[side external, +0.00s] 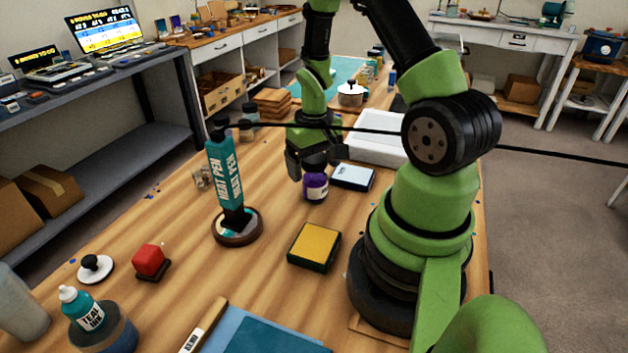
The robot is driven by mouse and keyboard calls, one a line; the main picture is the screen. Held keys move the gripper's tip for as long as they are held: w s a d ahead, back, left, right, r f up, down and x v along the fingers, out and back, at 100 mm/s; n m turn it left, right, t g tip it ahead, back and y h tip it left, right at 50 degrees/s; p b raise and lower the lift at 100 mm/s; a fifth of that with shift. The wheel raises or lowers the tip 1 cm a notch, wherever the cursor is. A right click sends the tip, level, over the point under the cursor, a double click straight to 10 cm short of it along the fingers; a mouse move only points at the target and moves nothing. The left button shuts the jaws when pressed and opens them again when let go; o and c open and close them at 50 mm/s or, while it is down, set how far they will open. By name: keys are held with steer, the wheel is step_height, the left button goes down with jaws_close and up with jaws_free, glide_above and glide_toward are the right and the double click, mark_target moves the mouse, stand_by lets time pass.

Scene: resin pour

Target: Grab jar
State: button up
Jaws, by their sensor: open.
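A small purple jar (316,188) with a dark lid and a pale label stands upright on the wooden table, near the middle of the side external view. My gripper (313,163) points down right at the jar's top, its dark fingers open. One finger shows left of the lid and the other at its upper right. The fingers and palm hide part of the lid. I cannot tell whether either finger touches the jar.
A pale-topped scale (353,177) lies close right of the jar, with a white tray (377,138) behind. A yellow pad (314,248) lies in front. Bare table (180,220) shows at left.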

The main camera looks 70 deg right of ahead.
steer(key=c, duration=1)
steer(key=shift+r, duration=0.1)
